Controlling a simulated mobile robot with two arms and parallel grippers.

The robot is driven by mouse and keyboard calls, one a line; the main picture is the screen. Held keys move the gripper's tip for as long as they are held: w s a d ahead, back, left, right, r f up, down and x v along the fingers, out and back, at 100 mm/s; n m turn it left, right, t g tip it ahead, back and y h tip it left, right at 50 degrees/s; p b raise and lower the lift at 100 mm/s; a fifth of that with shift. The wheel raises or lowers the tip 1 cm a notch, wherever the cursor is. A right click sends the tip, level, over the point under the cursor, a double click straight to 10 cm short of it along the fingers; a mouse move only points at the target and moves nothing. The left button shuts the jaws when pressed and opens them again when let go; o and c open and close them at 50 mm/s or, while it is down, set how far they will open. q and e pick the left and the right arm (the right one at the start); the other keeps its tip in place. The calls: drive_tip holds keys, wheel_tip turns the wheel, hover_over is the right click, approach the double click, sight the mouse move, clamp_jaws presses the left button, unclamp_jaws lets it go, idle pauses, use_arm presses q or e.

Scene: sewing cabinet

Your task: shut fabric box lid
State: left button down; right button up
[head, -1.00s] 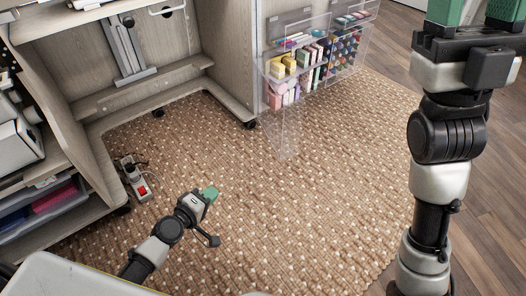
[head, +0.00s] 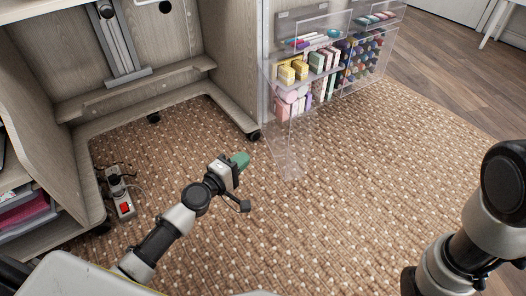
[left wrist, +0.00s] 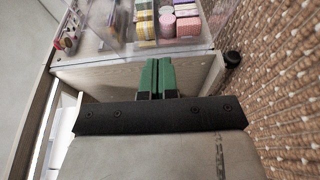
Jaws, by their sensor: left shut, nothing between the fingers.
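The fabric box (head: 300,85) is a clear box on the side of the cabinet, holding yellow, pink and green bundles. A clear panel, which looks like its lid (head: 286,158), hangs down open at its front, low over the rug. My left gripper (head: 240,161), with green fingers, is shut and empty, left of the hanging panel and apart from it. In the left wrist view the shut green fingers (left wrist: 155,78) point toward the box's bundles (left wrist: 168,20); the lid's outline is hard to tell there. My right arm shows at the right, but its gripper is out of view.
The wooden cabinet (head: 232,60) stands behind and left, with a low foot rail. A power strip (head: 122,200) lies on the woven rug (head: 330,230) at left. Clear racks with bottles (head: 365,55) stand right of the box. The rug in front is mostly free.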

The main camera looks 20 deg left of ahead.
use_arm(q)
drive_tip(key=w+d, duration=0.4)
drive_tip(key=shift+w+d+p, duration=0.15)
drive_tip(key=shift+d+p, duration=0.2)
drive_tip(key=shift+p, duration=0.05)
drive_tip(key=shift+f, duration=0.1)
